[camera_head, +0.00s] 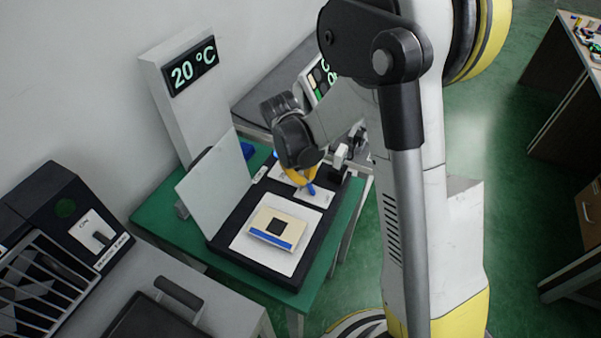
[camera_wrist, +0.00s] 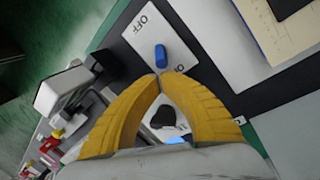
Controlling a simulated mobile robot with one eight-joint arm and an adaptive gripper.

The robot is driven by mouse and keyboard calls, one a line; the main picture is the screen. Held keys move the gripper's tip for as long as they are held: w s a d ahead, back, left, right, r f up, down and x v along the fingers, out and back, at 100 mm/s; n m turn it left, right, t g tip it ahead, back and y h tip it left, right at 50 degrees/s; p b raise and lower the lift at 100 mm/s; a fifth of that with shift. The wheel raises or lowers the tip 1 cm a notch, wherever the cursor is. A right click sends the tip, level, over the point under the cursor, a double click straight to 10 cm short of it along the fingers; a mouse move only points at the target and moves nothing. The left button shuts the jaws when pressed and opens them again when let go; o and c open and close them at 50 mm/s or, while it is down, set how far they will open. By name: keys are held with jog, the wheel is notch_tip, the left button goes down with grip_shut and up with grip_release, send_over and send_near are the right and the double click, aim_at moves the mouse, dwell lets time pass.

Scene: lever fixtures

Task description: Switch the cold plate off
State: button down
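The cold plate (camera_head: 240,241) is a white square in a dark base on a green-topped table, with a cream block with a blue stripe on it. A small blue lever (camera_head: 311,188) stands on a white panel at the right of the base. In the wrist view the blue lever (camera_wrist: 161,56) is just beyond my fingertips, on a white panel (camera_wrist: 143,36) with the word OFF at its upper end. My gripper (camera_wrist: 160,77) has yellow fingers with tips together and nothing visible between them. In the head view my gripper (camera_head: 303,182) is close beside the lever; contact is unclear.
A second panel with a dark knob (camera_wrist: 164,118) shows between my fingers. A raised pale panel (camera_head: 214,183) stands at the base's left edge. A display (camera_head: 191,68) reading 20 °C is behind. A black device (camera_head: 62,212) with a slatted front stands at left.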

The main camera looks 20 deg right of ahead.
jog(key=shift+s+d+r+t+y, duration=0.3)
jog(key=shift+s+r+t+y, duration=0.1)
jog(key=shift+t+y, duration=0.4)
dwell(0.7)
jog(key=t+y, duration=0.1)
jog(key=d+t, duration=0.1)
jog(key=s+y+b, duration=0.1)
jog(key=shift+s+d+r+m+t+y, duration=0.1)
jog(key=shift+d+r+m+t+y, duration=0.05)
jog(key=shift+r+m+t+y, duration=0.2)
jog(key=shift+s+d+b, duration=0.35)
jog(key=shift+s+d, duration=0.05)
jog(key=shift+r, duration=0.2)
jog(key=shift+r+p, duration=0.65)
